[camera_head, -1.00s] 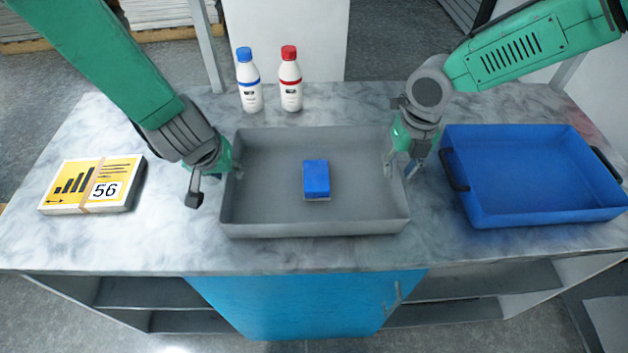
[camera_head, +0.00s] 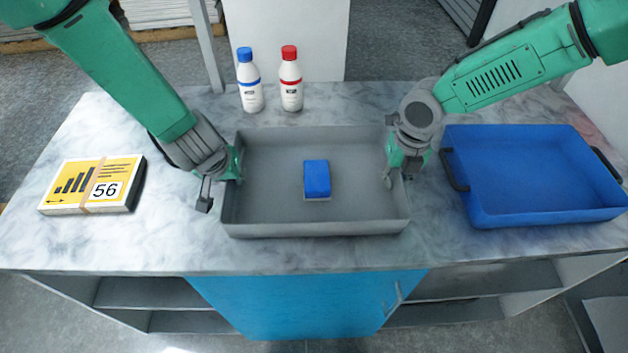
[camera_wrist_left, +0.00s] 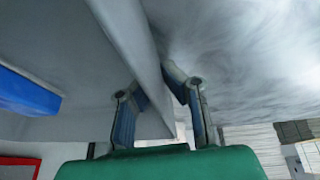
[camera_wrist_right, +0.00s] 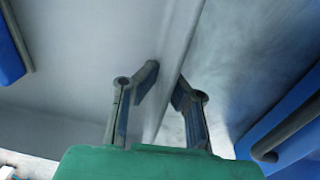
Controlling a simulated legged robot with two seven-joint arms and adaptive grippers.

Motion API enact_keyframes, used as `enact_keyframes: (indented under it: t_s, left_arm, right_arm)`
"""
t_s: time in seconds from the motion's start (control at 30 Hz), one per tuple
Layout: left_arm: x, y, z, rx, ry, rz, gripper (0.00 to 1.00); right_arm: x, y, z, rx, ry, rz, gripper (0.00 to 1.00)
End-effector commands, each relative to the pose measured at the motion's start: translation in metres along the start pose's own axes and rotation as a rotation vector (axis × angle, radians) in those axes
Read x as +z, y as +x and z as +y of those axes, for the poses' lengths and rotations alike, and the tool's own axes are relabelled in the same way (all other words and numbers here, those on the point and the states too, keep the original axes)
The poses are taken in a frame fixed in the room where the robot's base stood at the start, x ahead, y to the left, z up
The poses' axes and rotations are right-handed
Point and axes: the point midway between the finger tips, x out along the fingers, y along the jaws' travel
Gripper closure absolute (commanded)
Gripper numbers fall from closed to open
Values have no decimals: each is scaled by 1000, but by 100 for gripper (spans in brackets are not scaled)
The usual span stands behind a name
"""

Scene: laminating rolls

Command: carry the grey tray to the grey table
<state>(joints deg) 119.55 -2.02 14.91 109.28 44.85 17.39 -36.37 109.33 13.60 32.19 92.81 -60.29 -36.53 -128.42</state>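The grey tray (camera_head: 270,220) rests on the marbled grey-white worktop, with a blue block (camera_head: 317,179) inside it. My left gripper (camera_head: 222,186) is at the tray's left wall; in the left wrist view its fingers (camera_wrist_left: 158,92) pinch that wall from both sides. My right gripper (camera_head: 398,175) is at the right wall; in the right wrist view its fingers (camera_wrist_right: 164,80) close on that wall from both sides. The tray looks level. No separate grey table can be made out.
A blue tray (camera_head: 535,180) with dark handles stands close right of my right gripper. A white bottle with blue cap (camera_head: 249,85) and one with red cap (camera_head: 290,85) stand behind the grey tray. A yellow-topped stack (camera_head: 92,185) lies left. The worktop's front edge is near.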

Motion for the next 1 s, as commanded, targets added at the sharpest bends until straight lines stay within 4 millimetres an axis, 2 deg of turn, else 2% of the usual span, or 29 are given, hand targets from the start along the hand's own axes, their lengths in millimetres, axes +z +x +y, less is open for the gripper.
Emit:
enact_keyframes:
  t_s: [0.27,0.8,1.0]
  left_arm:
    - [-2,-3,0,0,0,1,100]
    - [-19,-45,3,0,0,1,100]
    - [-20,-47,3,-1,0,1,100]
  right_arm:
    - [0,-4,0,0,0,-1,100]
    - [0,-48,3,0,1,-1,100]
    - [0,-51,3,0,1,-1,100]
